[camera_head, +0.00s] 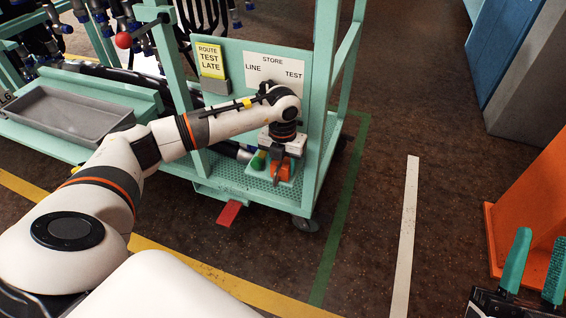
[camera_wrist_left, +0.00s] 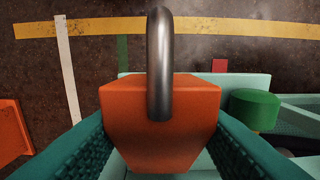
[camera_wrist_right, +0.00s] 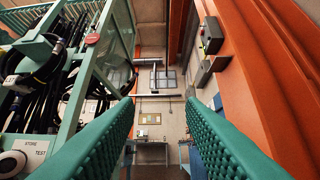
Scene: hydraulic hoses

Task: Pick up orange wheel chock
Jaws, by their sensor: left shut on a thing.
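The orange wheel chock (camera_head: 285,172) is at the low deck of the green cart, near its front right corner. In the left wrist view the chock (camera_wrist_left: 160,95) fills the middle, with a grey metal loop handle (camera_wrist_left: 160,60) rising from it. My left gripper (camera_head: 277,165) reaches down over it. Its green fingers lie on either side of the chock in the left wrist view, shut on it. Whether the chock touches the deck is hard to tell. My right gripper (camera_head: 540,240) is open and empty at the lower right, with its fingers wide apart in the right wrist view (camera_wrist_right: 165,115).
A green cylinder (camera_wrist_left: 254,109) stands beside the chock. The cart (camera_head: 325,70) has upright posts, a STORE LINE TEST sign (camera_head: 277,72) and a grey tray (camera_head: 70,113). A red pedal-like piece (camera_head: 229,213) juts from its front. Orange structure (camera_head: 535,210) stands right; floor between is clear.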

